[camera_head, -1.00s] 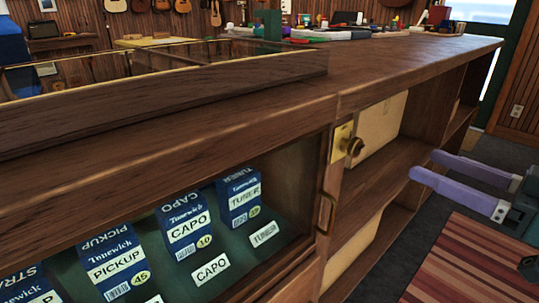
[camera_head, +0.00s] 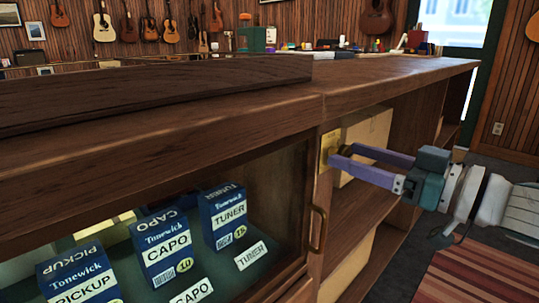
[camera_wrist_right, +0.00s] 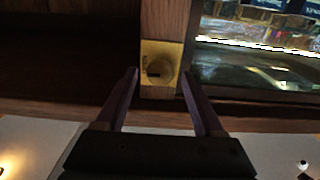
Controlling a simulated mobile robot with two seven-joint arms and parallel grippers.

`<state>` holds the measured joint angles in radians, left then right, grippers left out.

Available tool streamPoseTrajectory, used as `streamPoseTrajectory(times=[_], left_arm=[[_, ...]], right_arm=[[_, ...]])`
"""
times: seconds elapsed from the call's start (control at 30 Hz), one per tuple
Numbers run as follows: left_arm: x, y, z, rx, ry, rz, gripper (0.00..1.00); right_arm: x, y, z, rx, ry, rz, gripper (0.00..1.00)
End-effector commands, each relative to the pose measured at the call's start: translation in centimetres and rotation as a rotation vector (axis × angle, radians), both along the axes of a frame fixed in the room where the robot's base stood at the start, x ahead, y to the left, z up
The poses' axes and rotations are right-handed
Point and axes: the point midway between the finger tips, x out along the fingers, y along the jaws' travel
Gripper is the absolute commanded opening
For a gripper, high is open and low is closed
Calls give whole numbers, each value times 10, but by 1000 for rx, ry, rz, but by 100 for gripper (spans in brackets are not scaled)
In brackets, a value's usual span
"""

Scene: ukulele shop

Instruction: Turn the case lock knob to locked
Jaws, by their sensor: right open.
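The case lock knob sits on a brass plate (camera_head: 328,149) on the wooden post at the right end of the glass display case. In the head view my right gripper (camera_head: 340,156) hides most of the knob. In the right wrist view the round brass knob (camera_wrist_right: 158,72) shows with a dark slot, ahead of and between the open fingers. My right gripper (camera_wrist_right: 158,88) is open, with purple fingers to either side of the knob. I cannot tell if they touch it. My left gripper is not in view.
The display case holds blue boxes of capos (camera_head: 165,246) and tuners (camera_head: 228,215). A door handle (camera_head: 318,230) is just below the lock. Open shelves (camera_head: 365,205) lie to the right. A striped rug (camera_head: 470,272) covers the floor.

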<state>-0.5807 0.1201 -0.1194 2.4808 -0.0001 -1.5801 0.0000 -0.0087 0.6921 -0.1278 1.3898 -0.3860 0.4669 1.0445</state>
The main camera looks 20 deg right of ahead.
Motion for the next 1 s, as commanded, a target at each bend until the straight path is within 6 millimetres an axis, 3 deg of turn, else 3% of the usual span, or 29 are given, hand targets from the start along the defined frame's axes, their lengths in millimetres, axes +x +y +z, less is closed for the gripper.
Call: streamPoseTrajectory(times=[0.2,0.8,1.0], left_arm=[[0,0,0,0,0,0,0],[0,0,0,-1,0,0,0],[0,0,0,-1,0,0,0]], right_arm=[[0,0,0,0,0,0,69],[0,0,0,0,-1,1,1],[0,1,0,-1,-1,1,0]])
